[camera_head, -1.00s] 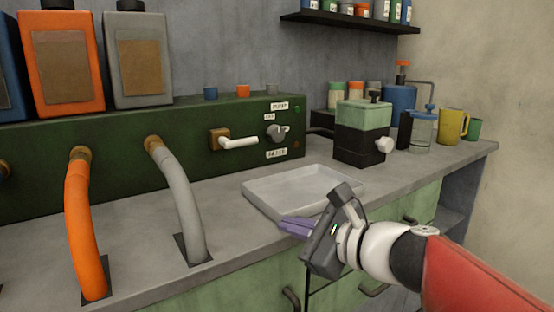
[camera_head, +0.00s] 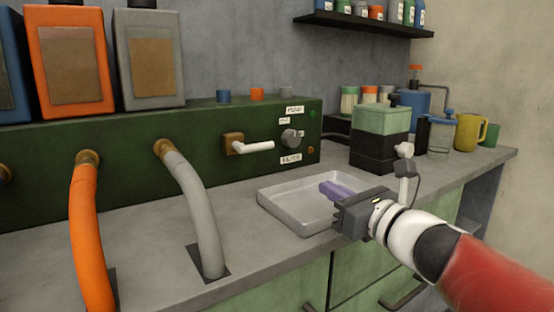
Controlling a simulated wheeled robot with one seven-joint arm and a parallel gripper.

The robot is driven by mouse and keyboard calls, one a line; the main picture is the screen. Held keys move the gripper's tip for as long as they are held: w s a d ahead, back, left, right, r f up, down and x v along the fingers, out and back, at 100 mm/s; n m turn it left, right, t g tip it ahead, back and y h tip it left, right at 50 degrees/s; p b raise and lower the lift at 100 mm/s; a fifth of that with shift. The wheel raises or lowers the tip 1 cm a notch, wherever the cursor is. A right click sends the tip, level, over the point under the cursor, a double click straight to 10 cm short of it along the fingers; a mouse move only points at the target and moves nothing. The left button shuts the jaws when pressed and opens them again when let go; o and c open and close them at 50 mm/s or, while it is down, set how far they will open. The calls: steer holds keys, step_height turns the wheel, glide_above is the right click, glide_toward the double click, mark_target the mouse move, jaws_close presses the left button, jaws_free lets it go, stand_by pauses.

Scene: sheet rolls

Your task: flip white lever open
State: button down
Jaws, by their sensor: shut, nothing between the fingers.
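The white lever (camera_head: 253,148) sits on a brass-coloured mount (camera_head: 233,144) on the front of the dark green panel. It points right, roughly level. My gripper (camera_head: 334,189) is over the grey tray (camera_head: 282,213), to the right of the lever and nearer to me, apart from it. Its purple fingers are together and hold nothing.
A grey hose (camera_head: 195,205) and an orange hose (camera_head: 86,235) run from the panel to the counter on the left. A grey knob (camera_head: 291,137) is right of the lever. A green-and-black box (camera_head: 381,136) stands behind my gripper. Bare counter (camera_head: 235,185) lies below the lever.

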mark_target(273, 146)
steer(key=p+x, duration=0.1)
steer(key=x, duration=1.8)
steer(key=shift+w+f, duration=0.1)
steer(key=shift+d+r+n+b, duration=0.1)
steer(key=shift+r+n+b, duration=0.3)
steer(key=shift+n+b, duration=0.25)
steer(key=n+b, duration=0.1)
steer(key=r+n, duration=0.1)
steer(key=n, duration=0.1)
steer(key=shift+w+d+r+b, duration=0.1)
steer(key=shift+r+b, duration=0.2)
steer(key=shift+b, duration=0.05)
steer(key=s+a+r+n+b, duration=0.1)
steer(key=a+r+n+b, duration=0.1)
steer(key=n, duration=0.5)
steer(key=s+a+r+n+g+b, duration=0.1)
steer(key=a+r+n+b, duration=0.1)
steer(key=r+n, duration=0.2)
steer(key=shift+s+r+n+b, duration=0.3)
steer(key=shift+s+r+n, duration=0.05)
steer(key=shift+n, duration=1.5)
steer(key=shift+a, duration=0.1)
